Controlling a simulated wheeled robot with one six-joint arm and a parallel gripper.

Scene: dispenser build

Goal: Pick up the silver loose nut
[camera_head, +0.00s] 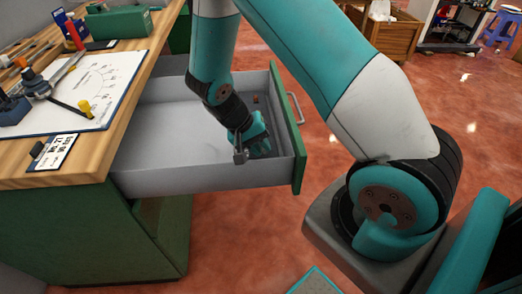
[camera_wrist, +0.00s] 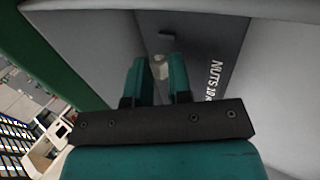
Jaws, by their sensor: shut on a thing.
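A small silver nut (camera_wrist: 160,67) shows between the fingertips of my gripper (camera_wrist: 159,72) in the wrist view. My gripper is shut on it, and the fingers hide part of it. In the head view my gripper (camera_head: 250,152) points down inside the open grey drawer (camera_head: 160,178), near its front right corner. The nut cannot be made out there. I cannot tell whether it still touches the drawer floor.
A dark strip marked NUTS (camera_wrist: 222,72) lies in the drawer. The drawer's green front (camera_head: 285,120) is close to my gripper. The wooden bench top (camera_head: 75,165) carries a paper sheet (camera_head: 95,85) and tools. Most of the drawer is empty.

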